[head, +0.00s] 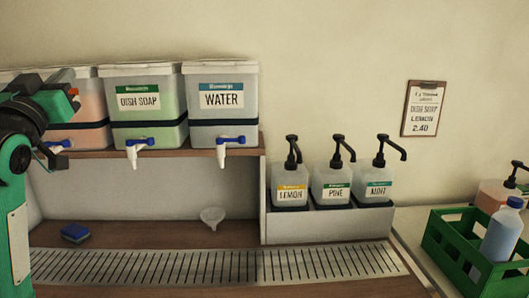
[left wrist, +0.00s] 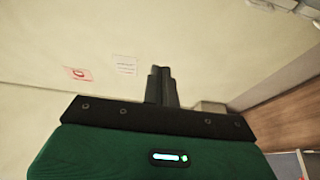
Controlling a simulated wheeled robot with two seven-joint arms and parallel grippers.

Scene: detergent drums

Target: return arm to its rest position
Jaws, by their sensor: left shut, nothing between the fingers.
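My left arm stands at the left edge of the head view, raised in front of the leftmost drums. Its gripper (head: 72,96) is up there, near the pink drum, with dark fingers partly cut by the dark wrist. In the left wrist view the fingers of the left gripper (left wrist: 161,75) are together with nothing between them, pointing at the bare wall. My right gripper is in neither view.
The dish soap drum (head: 145,122) and water drum (head: 222,100) stand on a shelf with blue-handled taps. Lemon (head: 289,190), pine (head: 332,182) and mint (head: 376,186) pump bottles stand in a rack. A funnel (head: 212,216) and sponge (head: 75,232) lie below. A green crate (head: 455,246) holds bottles at right.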

